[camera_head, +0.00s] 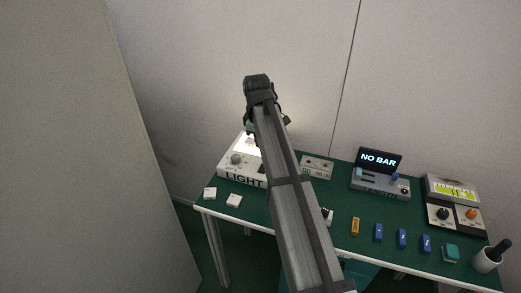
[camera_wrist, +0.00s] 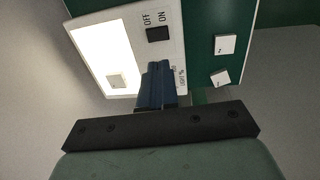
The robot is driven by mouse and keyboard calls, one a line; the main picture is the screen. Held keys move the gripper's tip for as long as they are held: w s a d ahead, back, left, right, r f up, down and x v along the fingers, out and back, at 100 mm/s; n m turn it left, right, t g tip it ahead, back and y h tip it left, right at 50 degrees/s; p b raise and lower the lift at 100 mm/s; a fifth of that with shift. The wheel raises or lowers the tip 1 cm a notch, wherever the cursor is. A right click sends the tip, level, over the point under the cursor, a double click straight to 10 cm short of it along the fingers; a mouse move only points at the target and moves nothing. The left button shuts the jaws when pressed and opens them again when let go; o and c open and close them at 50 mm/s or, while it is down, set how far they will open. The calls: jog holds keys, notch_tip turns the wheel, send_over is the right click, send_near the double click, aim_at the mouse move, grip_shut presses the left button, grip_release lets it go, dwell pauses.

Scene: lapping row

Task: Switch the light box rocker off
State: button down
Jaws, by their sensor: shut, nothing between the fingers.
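The black rocker (camera_wrist: 158,34) sits beside the panel, near the words OFF and ON; which side is pressed I cannot tell. My gripper (camera_wrist: 157,66) has its blue fingers shut and empty, over the box and just short of the rocker in the picture.
Two white tiles (camera_head: 210,193) (camera_head: 234,200) lie in front of the box. A wall stands behind.

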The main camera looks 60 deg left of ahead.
jog(key=shift+s+d+r, duration=0.1)
jog(key=shift+r, duration=0.8)
jog(key=w+g, duration=0.1)
jog(key=w+g+y, duration=0.1)
jog(key=w, duration=0.1)
jog(key=w+d+g, duration=0.1)
jog(key=shift+w+r+y, duration=0.25)
jog(key=shift+r+y, duration=0.05)
jog(key=shift+y, duration=0.1)
send_over(261, 166)
jog(key=w+d, duration=0.1)
notch_tip(261, 166, down, 12)
jog(key=shift+d+r, duration=0.15)
jog(key=shift+w+f, duration=0.15)
jog(key=shift+f, duration=0.75)
